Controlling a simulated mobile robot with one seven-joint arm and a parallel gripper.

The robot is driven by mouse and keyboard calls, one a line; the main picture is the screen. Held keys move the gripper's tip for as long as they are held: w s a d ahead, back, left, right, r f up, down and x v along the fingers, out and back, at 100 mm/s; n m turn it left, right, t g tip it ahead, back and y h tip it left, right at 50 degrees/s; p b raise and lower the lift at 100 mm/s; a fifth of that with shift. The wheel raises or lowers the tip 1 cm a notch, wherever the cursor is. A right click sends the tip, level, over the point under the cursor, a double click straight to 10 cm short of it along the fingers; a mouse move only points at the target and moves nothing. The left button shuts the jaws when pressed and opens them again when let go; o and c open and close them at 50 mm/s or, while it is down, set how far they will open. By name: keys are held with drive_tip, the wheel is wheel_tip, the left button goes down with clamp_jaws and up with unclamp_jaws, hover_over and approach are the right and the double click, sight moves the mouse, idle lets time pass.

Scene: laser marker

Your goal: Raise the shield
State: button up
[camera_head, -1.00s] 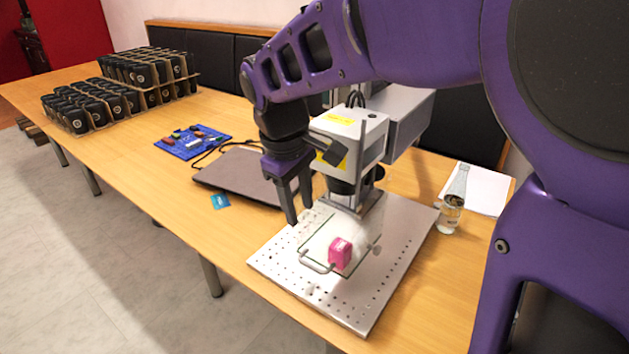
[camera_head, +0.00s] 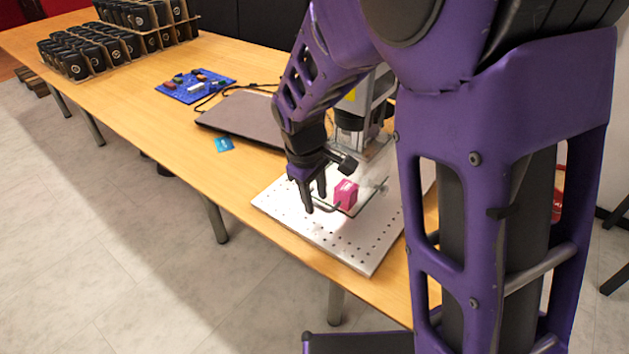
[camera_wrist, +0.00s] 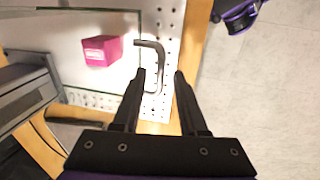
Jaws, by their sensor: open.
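The shield is a clear glass pane (camera_head: 371,194) on the laser marker (camera_head: 350,122), lowered over the perforated metal base plate (camera_head: 345,245). A pink block (camera_head: 346,194) shows at the pane; it also shows in the wrist view (camera_wrist: 102,50). The shield's bent grey handle (camera_wrist: 159,58) sticks out from the pane's front edge. My gripper (camera_head: 316,202) is open at the handle. In the wrist view my gripper (camera_wrist: 160,73) has the handle's lower end between its fingers, closer to the left one. I cannot tell whether they touch.
A dark laptop (camera_head: 243,118), a blue board with parts (camera_head: 195,86) and a small blue card (camera_head: 224,144) lie on the table (camera_head: 160,125) to the left. Crates of black cups (camera_head: 90,50) stand at the far left. Floor lies before the table edge.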

drive_tip(key=shift+f, duration=0.15)
clamp_jaws()
idle(1.4)
